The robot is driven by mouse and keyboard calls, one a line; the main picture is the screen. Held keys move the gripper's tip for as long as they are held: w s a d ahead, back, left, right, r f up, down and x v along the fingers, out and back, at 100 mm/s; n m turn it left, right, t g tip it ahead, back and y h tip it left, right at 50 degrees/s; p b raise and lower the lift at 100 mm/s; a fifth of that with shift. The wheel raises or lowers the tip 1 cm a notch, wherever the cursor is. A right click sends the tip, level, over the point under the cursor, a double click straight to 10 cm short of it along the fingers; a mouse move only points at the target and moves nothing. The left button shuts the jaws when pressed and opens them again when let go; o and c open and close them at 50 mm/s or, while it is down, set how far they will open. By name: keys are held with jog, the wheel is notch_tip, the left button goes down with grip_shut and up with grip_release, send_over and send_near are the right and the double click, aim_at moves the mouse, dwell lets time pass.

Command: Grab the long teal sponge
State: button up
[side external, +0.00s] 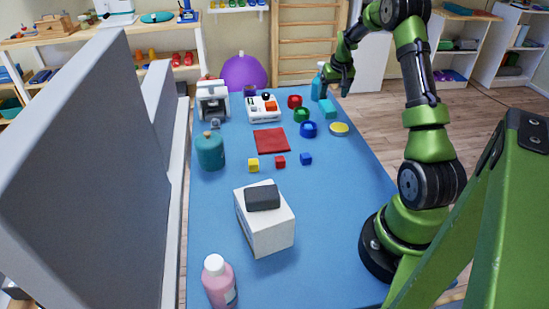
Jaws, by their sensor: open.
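A teal block (327,109), which looks like the long teal sponge, lies on the blue table at the far right edge. My gripper (335,92) hangs just above it and is open, with nothing visible between its fingers. The fingers are small and dark here, so I cannot tell whether they touch the block. A teal bottle (317,88) stands upright just left of my gripper, close to the block.
A red cloth (272,141), small cubes, a teal jar (210,151), a white box (265,225) and a pink bottle (219,283) are nearer.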

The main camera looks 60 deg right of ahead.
aim_at(328, 106)
jog(key=shift+x, duration=3.6)
jog(key=shift+w, duration=0.15)
jog(key=c, duration=1)
jog(key=shift+c, duration=0.2)
